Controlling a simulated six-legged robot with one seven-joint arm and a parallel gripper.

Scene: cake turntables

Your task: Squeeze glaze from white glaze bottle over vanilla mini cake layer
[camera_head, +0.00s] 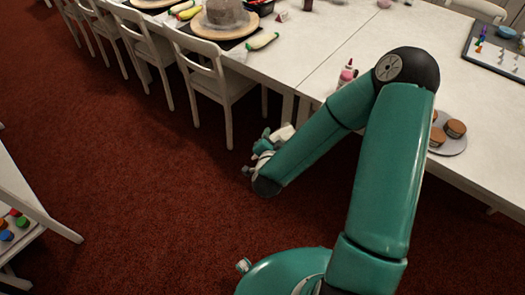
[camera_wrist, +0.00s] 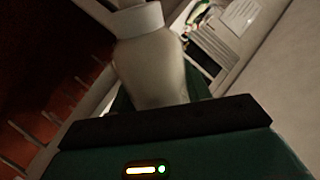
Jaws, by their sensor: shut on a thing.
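My gripper (camera_head: 267,144) is beside the near edge of the long white table, over the red carpet. It is shut on a white bottle (camera_wrist: 150,68), which fills the middle of the wrist view, with a paler collar at its top end. In the head view a small white part of the bottle (camera_head: 284,132) shows at the gripper; my arm hides much of it. Small round brown-and-tan cake layers (camera_head: 455,128) sit on a plate (camera_head: 453,147) at the right. I cannot tell which is vanilla. No glaze shows on them.
A pink-and-white bottle (camera_head: 347,73) stands on the table (camera_head: 310,70) near my arm. A turntable (camera_head: 248,27) with a brownish cake (camera_head: 222,12) is at the top. White chairs (camera_head: 215,75) line the left side. A black-edged board (camera_head: 492,55) lies at far right. The carpet is open below.

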